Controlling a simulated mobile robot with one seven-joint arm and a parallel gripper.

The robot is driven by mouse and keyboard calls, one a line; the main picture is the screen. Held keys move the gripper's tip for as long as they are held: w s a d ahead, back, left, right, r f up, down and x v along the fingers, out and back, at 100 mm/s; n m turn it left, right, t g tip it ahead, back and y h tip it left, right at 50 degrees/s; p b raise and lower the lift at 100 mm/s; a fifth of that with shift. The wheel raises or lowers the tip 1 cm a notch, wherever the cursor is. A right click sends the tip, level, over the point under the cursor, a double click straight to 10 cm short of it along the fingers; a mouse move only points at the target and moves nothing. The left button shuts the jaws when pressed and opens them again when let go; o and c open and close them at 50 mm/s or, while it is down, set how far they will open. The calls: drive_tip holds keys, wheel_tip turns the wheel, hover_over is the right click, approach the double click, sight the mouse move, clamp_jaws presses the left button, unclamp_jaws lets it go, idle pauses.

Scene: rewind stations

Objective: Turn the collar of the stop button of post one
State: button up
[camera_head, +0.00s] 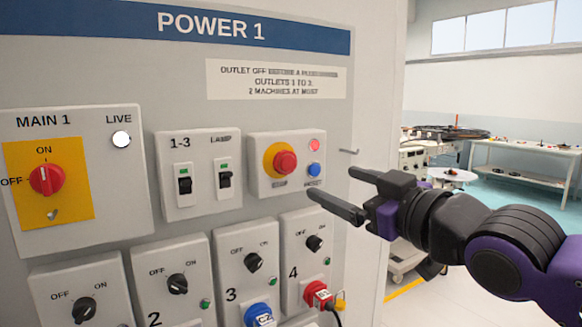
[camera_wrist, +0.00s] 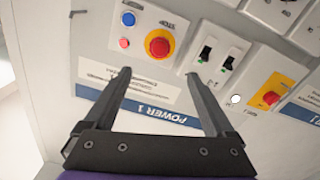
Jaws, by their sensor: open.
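The stop button (camera_head: 286,162) is a red knob with a yellow collar (camera_head: 268,162) around its base. It sits on a grey box on the POWER 1 panel, right of the two breakers. In the wrist view, which is upside down, the red button (camera_wrist: 159,44) and its yellow collar (camera_wrist: 171,37) show whole, beyond my fingertips. My gripper (camera_head: 332,183) is open and empty, to the right of the stop box and apart from it. Its two fingers (camera_wrist: 158,74) point toward the panel, with nothing between them.
A lit red lamp (camera_head: 314,145) and a blue reset button (camera_head: 314,170) sit beside the stop button. Breakers (camera_head: 184,184), a red main switch (camera_head: 46,180) and several outlet boxes share the panel. A small hook (camera_head: 348,151) sticks out near its right edge.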

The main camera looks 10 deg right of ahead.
sight(289, 165)
drive_tip(key=x, duration=1.4)
drive_tip(key=shift+w+a+b, duration=0.1)
drive_tip(key=shift+w+b, duration=0.3)
drive_tip(key=c, duration=1.4)
drive_tip(key=shift+o, duration=0.2)
drive_tip(key=shift+f, duration=0.1)
drive_tip(key=m+b, duration=0.2)
drive_tip(key=m, duration=0.1)
drive_tip(key=shift+f, duration=0.1)
drive_tip(key=shift+m+b, duration=0.95)
drive_tip(key=shift+m, duration=1.15)
